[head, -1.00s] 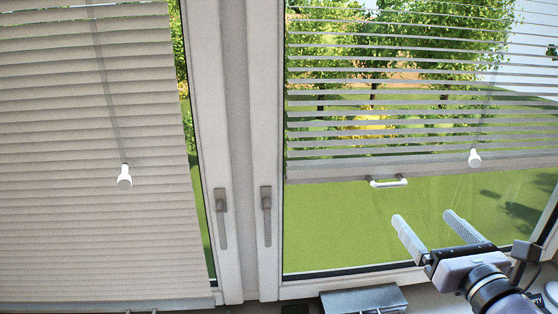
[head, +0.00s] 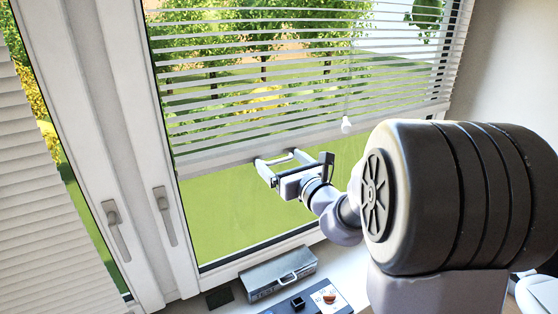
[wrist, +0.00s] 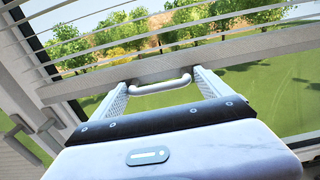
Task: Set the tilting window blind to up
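The blind with level, see-through slats (head: 300,75) hangs in the right-hand window, its bottom rail (head: 215,158) partway down the glass. A white bar handle (wrist: 160,86) is fixed to that rail. My gripper (head: 281,158) is at the handle. In the wrist view my gripper (wrist: 159,82) is open, with one finger beside each end of the handle; I cannot tell whether they touch it. A wand with a white knob (head: 346,125) hangs at the blind's right part. A second blind (head: 35,190) with closed slats covers the left window.
Window handles (head: 115,232) (head: 165,215) sit on the frames between the windows. A grey metal box (head: 280,272) and a panel with an orange knob (head: 328,297) stand on the sill below. Green lawn shows through clear glass under the rail.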

